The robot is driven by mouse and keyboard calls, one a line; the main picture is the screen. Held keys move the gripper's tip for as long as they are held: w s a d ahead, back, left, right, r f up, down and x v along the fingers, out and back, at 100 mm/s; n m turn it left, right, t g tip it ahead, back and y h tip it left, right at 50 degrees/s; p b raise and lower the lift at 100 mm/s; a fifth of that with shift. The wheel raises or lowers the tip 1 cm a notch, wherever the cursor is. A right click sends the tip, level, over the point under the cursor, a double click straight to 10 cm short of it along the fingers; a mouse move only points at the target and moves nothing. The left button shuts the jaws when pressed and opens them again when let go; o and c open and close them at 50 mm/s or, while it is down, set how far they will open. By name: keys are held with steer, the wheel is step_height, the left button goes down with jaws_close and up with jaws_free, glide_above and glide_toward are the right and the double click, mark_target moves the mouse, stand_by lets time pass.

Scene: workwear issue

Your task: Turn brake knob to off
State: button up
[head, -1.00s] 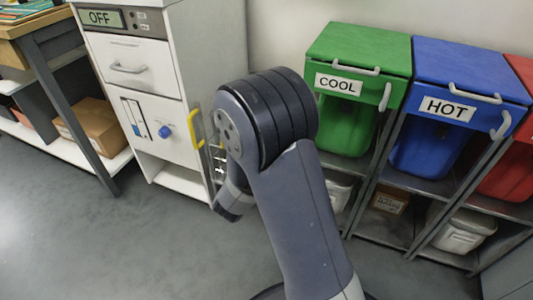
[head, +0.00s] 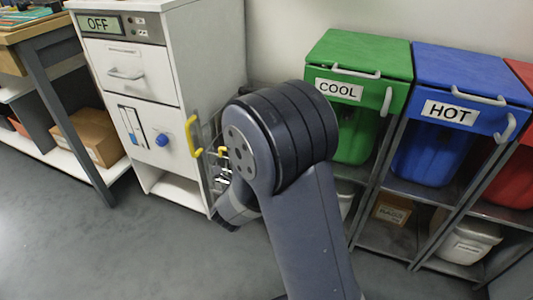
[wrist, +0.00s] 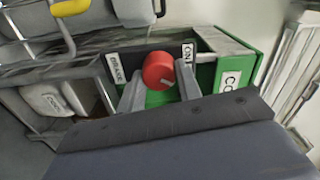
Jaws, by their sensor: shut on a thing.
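The gripper is shut on this knob. A white plate reading "BRAKE" (wrist: 116,70) is left of the knob. Another small white label (wrist: 188,54), turned on its side and only partly readable, is to its right. In the head view my arm hides the knob and the fingertips.
A white cabinet (head: 203,65) with an "OFF" display (head: 100,24), blue knob (head: 162,140) and yellow handle (head: 193,136) stands left of my arm. Green "COOL" (head: 360,50) and blue "HOT" (head: 470,75) bins stand to the right. The grey floor (head: 120,240) at front left is clear.

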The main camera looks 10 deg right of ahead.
steer(key=shift+f+m, duration=0.1)
steer(key=shift+m, duration=1)
steer(key=o, duration=1)
steer(key=shift+a, duration=0.1)
steer(key=p+v, duration=0.2)
steer(key=v, duration=0.8)
steer(key=shift+s+a, duration=0.15)
steer(key=shift+s, duration=0.2)
